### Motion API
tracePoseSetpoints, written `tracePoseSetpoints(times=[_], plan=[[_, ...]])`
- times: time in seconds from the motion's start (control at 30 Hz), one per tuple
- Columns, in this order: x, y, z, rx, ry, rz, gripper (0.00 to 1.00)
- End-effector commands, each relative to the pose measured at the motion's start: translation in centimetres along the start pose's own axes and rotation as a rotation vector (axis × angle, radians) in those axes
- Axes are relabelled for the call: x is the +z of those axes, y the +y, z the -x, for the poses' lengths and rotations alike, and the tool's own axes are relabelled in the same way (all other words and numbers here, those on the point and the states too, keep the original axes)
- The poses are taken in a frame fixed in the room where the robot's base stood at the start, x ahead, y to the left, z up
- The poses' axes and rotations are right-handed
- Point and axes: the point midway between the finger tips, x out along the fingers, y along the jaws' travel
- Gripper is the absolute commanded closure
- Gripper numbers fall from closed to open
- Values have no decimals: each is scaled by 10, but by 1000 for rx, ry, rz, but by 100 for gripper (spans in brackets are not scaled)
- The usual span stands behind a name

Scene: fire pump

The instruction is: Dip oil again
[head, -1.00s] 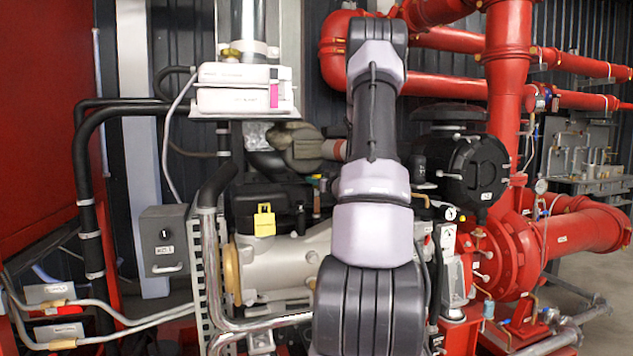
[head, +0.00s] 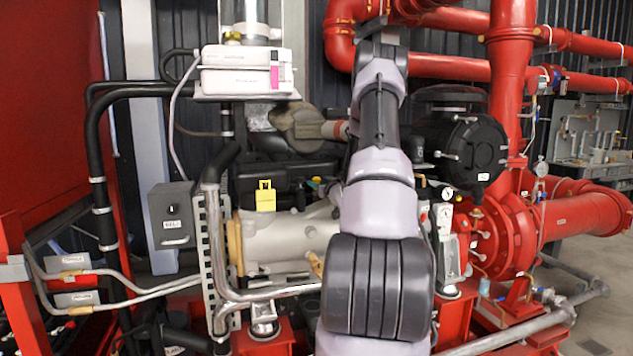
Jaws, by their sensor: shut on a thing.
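My arm rises through the middle of the head view in front of the engine. My gripper is not visible; the arm's own links hide that area. I cannot make out a dipstick or its tube. The engine's pale metal block (head: 285,240) shows left of my arm, below a black engine cover (head: 285,180). A yellow tag (head: 265,196) hangs on the front of the engine. A small tan part (head: 316,264) shows at my arm's left edge, too small to identify.
White boxes (head: 243,72) stand on a shelf above the engine. A grey control box (head: 171,214) is at left. A round black housing (head: 466,150), small gauges (head: 447,194) and the red pump (head: 505,238) are at right. Metal hoses (head: 130,292) cross lower left.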

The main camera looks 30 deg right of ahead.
Motion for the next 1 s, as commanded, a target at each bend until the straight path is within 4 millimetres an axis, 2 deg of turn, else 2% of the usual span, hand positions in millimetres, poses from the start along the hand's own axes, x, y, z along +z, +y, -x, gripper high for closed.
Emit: tracePoseSetpoints(times=[0.07, 0.1, 0.17, 0.2, 0.57, 0.67, 1.0], plan=[[0, 1, 0, 1, 1, 3, 100], [0, 1, 0, 1, 1, 3, 65], [-1, 1, 0, 0, 1, 2, 43], [0, 1, 0, 0, 1, 2, 39], [0, 1, 5, 1, -1, 1, 39], [0, 1, 17, 2, -1, 1, 39], [0, 1, 84, 2, -1, 1, 39]])
